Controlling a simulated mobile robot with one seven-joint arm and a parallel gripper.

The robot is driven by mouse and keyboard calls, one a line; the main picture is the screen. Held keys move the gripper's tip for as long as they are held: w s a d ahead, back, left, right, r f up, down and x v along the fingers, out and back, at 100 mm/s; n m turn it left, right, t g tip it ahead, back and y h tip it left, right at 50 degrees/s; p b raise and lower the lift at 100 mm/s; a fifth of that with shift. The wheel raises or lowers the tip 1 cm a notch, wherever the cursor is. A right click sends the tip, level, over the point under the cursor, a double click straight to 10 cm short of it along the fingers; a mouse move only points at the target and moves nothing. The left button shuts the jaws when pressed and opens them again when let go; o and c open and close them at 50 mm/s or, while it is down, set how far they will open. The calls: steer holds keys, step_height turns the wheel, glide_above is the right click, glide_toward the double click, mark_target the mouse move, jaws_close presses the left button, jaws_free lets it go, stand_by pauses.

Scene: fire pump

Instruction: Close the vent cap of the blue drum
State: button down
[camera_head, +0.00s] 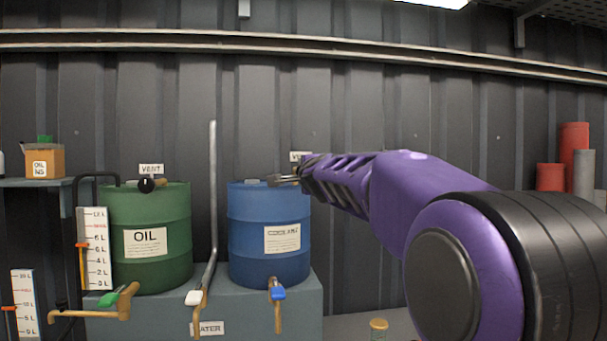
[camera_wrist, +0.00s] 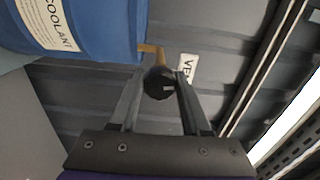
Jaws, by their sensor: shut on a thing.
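The blue drum (camera_head: 269,253) stands right of the green drum in the head view; its label reads COOLANT in the wrist view, where the drum (camera_wrist: 110,25) fills the upper left. Its vent cap (camera_wrist: 158,84) is a round black knob with a pale mark, by a brass-coloured vent pipe (camera_wrist: 153,49). My gripper (camera_wrist: 158,88) is shut on the vent cap, one finger on each side. In the head view my gripper (camera_head: 274,181) reaches the drum's top right from the right, and the cap cannot be made out there.
The green OIL drum (camera_head: 150,265) has its own black vent cap (camera_head: 147,185). A grey upright lever or pipe (camera_head: 212,190) stands between the drums. Taps with coloured handles hang in front. A VENT sign (camera_wrist: 187,69) is on the wall close behind my gripper.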

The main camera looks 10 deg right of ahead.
steer(key=shift+r+m, duration=0.1)
steer(key=shift+m, duration=0.9)
steer(key=shift+c, duration=1.8)
jaws_free()
steer(key=shift+s, duration=0.1)
